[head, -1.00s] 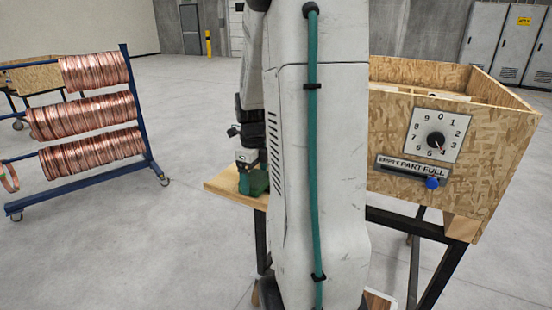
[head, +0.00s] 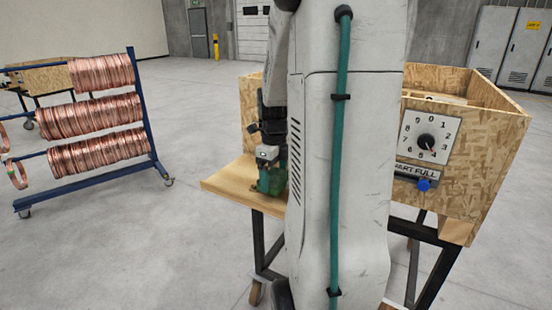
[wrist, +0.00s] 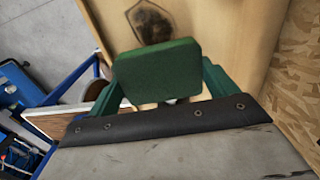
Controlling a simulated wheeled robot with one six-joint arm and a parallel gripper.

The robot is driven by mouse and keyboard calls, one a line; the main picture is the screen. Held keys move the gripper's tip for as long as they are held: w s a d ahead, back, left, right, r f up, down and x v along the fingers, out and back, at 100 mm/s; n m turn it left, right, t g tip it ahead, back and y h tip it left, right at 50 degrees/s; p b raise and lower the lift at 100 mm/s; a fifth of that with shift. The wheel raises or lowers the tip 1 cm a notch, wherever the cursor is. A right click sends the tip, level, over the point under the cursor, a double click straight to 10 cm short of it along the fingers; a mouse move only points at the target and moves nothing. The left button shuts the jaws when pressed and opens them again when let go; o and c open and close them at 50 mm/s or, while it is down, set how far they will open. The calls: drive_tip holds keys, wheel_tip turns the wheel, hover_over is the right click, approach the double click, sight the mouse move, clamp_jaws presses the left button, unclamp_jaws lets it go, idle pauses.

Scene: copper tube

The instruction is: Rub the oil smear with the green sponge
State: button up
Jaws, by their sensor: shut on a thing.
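The green sponge (wrist: 158,72) is held between the two green fingers of my gripper (wrist: 165,82) in the wrist view. The oil smear (wrist: 152,24) is a dark brown patch inside a drawn shield-like outline on the wooden board (wrist: 205,22). In the wrist picture it lies just beyond the sponge's upper edge; I cannot tell whether the sponge touches the board. In the head view my gripper (head: 271,180) is low over the wooden shelf (head: 228,178), partly hidden by my arm. The smear cannot be made out there.
A chipboard bin (head: 480,150) with a dial (head: 428,137) and a blue knob (head: 424,185) stands right of my arm. Its wall (wrist: 300,65) borders the board in the wrist view. A blue rack with copper coils (head: 92,117) stands at left. Floor between is clear.

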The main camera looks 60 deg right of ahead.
sight(272, 176)
drive_tip(key=shift+w+a+r, duration=0.15)
drive_tip(key=shift+r, duration=2.6)
drive_tip(key=shift+f, duration=0.15)
